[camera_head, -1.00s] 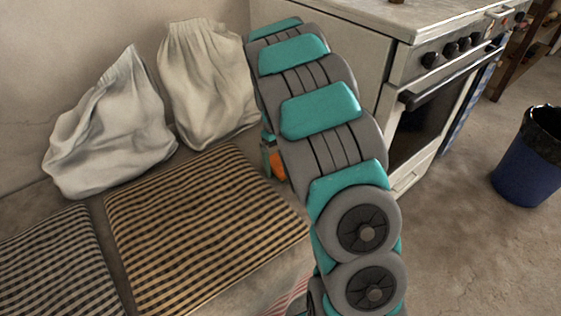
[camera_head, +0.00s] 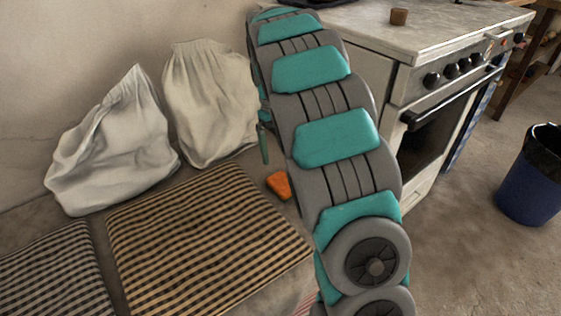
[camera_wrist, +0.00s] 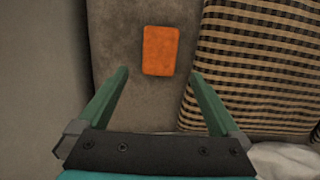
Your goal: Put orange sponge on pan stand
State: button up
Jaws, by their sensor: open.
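The orange sponge (camera_head: 279,185) lies flat on the grey bench, just right of the brown checked cushion. In the wrist view the sponge (camera_wrist: 161,50) lies beyond my fingertips, roughly centred between them. My gripper (camera_wrist: 158,75) is open and empty, with its two green fingers apart and above the bench. In the head view one green finger (camera_head: 263,145) shows beside my arm, behind the sponge; the rest of the gripper is hidden by my arm. I cannot make out a pan stand in these views.
A brown checked cushion (camera_head: 205,235) and a grey checked cushion (camera_head: 55,275) lie on the bench. Two pale sacks (camera_head: 115,145) lean against the wall. A blue bin (camera_head: 530,180) is on the floor.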

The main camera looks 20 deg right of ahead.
jog(key=shift+r, duration=0.45)
